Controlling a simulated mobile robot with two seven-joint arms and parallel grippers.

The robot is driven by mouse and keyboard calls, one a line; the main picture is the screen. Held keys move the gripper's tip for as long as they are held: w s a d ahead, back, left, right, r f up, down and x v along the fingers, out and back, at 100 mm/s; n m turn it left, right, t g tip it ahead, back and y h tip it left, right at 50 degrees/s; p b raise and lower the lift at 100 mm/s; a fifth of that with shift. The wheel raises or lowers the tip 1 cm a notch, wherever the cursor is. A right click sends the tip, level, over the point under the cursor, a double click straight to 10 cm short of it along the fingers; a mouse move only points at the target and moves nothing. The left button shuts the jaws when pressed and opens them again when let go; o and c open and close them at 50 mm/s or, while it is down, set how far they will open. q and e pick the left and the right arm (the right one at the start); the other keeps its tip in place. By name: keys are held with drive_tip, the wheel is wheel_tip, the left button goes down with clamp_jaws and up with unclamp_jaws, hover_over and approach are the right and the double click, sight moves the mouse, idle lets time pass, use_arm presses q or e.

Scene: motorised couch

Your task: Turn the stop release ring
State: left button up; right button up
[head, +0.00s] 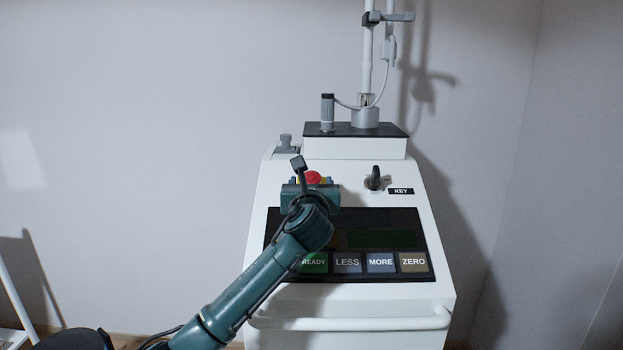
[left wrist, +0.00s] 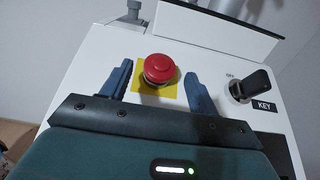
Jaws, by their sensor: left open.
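The stop release ring is the red round stop knob (left wrist: 159,68) on a yellow square plate (left wrist: 146,97), on the sloped top of the white console. In the head view the red knob (head: 312,178) shows just above my left gripper, which partly hides it. My left gripper (head: 311,182) is open, its blue fingers standing to either side of the knob. In the left wrist view the gripper's fingertips (left wrist: 156,72) flank the knob with a gap on each side, and nothing is held. My right gripper is not in view.
A black key switch (head: 375,178) with a KEY label is right of the knob. The dark panel (head: 345,225) below has several labelled buttons. A white handle bar (head: 350,323) crosses the front. A pole (head: 367,60) rises behind the console.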

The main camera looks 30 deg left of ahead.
sight(309, 176)
use_arm(q)
drive_tip(key=shift+x, duration=2.1)
